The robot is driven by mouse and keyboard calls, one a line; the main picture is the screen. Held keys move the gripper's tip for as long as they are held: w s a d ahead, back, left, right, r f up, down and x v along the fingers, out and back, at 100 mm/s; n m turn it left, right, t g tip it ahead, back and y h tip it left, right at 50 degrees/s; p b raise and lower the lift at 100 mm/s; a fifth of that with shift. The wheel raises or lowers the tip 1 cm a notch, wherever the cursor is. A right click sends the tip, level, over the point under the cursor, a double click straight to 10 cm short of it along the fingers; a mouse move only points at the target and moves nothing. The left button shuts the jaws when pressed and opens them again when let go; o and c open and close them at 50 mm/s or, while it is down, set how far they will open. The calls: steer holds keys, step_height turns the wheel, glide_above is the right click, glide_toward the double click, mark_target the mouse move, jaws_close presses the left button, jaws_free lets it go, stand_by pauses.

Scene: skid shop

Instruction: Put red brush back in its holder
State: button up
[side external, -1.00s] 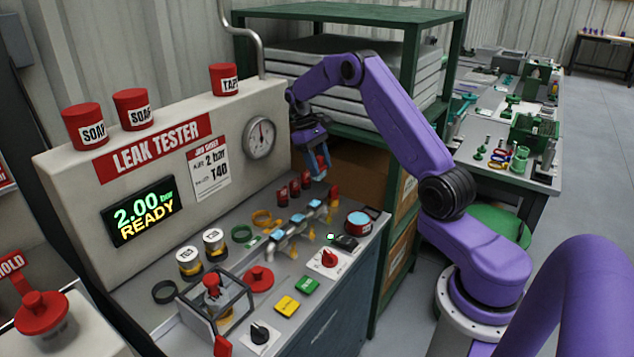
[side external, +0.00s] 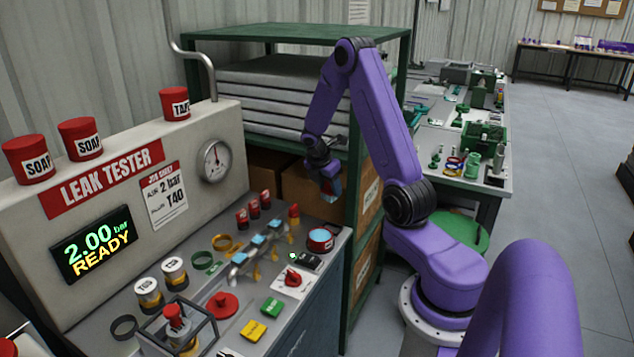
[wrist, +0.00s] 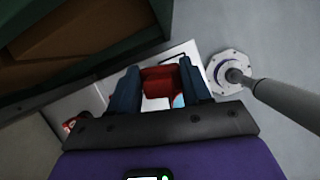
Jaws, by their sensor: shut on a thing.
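My gripper (side external: 329,188) is raised near the right end of the tester bench, in front of the green shelf. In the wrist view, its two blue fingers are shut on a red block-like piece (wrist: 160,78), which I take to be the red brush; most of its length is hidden. White and light blue patches show below it between the fingers. In the side view only a small bit of red shows at the fingertips. I cannot make out the brush's holder for certain. A red upright piece with an orange lower part (side external: 294,214) stands at the bench's back right.
A red round pot with a light blue top (side external: 320,240) sits at the bench's right end. Several small red bottles (side external: 254,208) and a silver manifold (side external: 255,250) are left of it. The green shelf frame (side external: 360,180) stands close behind my gripper.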

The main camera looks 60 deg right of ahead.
mark_target(331, 201)
steer(key=shift+s+a+f+n+t, duration=0.15)
steer(key=shift+s+a+n+t, duration=0.1)
steer(key=shift+s+n, duration=0.25)
steer(key=shift+s+a+f+n+t, duration=0.1)
steer(key=shift+s+a+n+t, duration=0.2)
steer(key=shift+n, duration=0.4)
steer(key=shift+f, duration=0.2)
steer(key=shift+f, duration=2.6)
steer(key=shift+f, duration=2.15)
steer(key=o, duration=1.1)
steer(key=shift+o, duration=0.5)
steer(key=o, duration=0.4)
steer(key=shift+r, duration=1.55)
